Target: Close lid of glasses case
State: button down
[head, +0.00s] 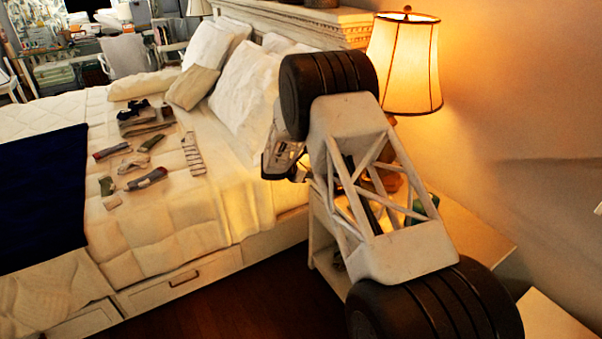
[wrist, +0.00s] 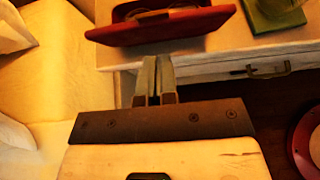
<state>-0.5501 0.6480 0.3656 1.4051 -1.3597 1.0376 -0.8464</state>
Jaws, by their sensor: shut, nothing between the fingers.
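The red glasses case (wrist: 205,27) is at the top of the wrist view, on the white nightstand (wrist: 215,68). A wide red panel faces me, and behind it a dark interior with what look like glasses (wrist: 160,13) shows, so the case is open. The top of the case is cut off by the frame, so I cannot tell how far the lid stands open. My gripper (wrist: 157,62) is shut and empty, its fingertips just below the case's near edge. I cannot tell whether they touch it. In the head view my arm hides the case.
A green item (wrist: 272,15) lies right of the case. The nightstand's drawer handle (wrist: 268,72) is below it. A red round object (wrist: 308,140) is at lower right. The lit lamp (head: 405,65) stands behind my arm. The bed (head: 190,225) with several socks is at left.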

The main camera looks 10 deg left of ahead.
jog(key=shift+w+d+r, duration=0.3)
jog(key=shift+w+d, duration=0.25)
jog(key=shift+w, duration=0.05)
jog(key=shift+w+d+r, duration=0.25)
jog(key=shift+w+d, duration=0.3)
jog(key=shift+w+d+r+g+y, duration=0.3)
jog(key=shift+d+g+y, duration=0.05)
jog(key=shift+g+y, duration=0.05)
jog(key=shift+w+d+r+g+y, duration=0.3)
jog(key=shift+w+d+g+y, duration=0.35)
jog(key=shift+g+y, duration=0.1)
jog(key=shift+w+d+r+g+y, duration=0.25)
jog(key=shift+w+d+g+y, duration=0.4)
jog(key=shift+g+y, duration=0.1)
jog(key=shift+w+d, duration=0.2)
jog(key=shift+w+d+f, duration=0.25)
jog(key=shift+w+d, duration=0.4)
jog(key=shift+w+d+f, duration=0.2)
jog(key=shift+w+d, duration=0.45)
jog(key=shift+w, duration=0.05)
jog(key=shift+w+d+f, duration=0.25)
jog(key=shift+w+d, duration=0.4)
jog(key=shift+w+d+f, duration=0.55)
jog(key=shift+d+f, duration=0.05)
